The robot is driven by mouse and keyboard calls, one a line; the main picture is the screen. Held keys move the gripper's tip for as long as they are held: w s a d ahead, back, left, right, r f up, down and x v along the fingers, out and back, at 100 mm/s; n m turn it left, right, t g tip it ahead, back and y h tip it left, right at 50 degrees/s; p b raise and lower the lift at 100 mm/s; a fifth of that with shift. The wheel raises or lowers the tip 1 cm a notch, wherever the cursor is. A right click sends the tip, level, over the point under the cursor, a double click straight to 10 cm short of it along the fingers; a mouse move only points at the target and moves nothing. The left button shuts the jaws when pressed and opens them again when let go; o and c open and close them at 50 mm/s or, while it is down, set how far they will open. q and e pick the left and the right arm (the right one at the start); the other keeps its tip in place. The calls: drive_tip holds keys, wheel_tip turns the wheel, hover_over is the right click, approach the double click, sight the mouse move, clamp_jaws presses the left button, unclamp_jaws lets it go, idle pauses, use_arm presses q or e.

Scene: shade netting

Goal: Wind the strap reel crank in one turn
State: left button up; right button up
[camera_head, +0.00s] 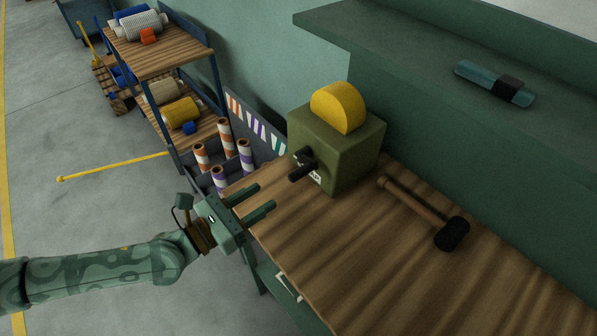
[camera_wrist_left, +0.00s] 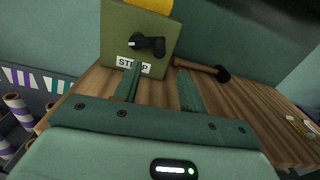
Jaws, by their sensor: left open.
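The strap reel is an olive-green box (camera_head: 345,150) with a yellow strap roll (camera_head: 339,107) on top, standing on the wooden bench. Its black crank (camera_head: 302,165) sticks out of the front face toward my left gripper. In the left wrist view the crank (camera_wrist_left: 148,45) shows above a white label, partly covered by a finger. My left gripper (camera_head: 265,199) is open and empty, at the bench's front edge, short of the crank and apart from it. Its two fingers (camera_wrist_left: 160,88) point at the box in the left wrist view. My right gripper is not in view.
A mallet (camera_head: 424,212) lies on the bench (camera_head: 360,265) right of the box. A teal case (camera_head: 494,83) lies on the green ledge behind. Left of the bench stand striped rolls (camera_head: 219,179) in a bin and a shelf (camera_head: 157,60) with spools. The bench's front right is clear.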

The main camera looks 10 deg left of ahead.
sight(290, 179)
use_arm(q)
drive_tip(key=x, duration=1.1)
clamp_jaws()
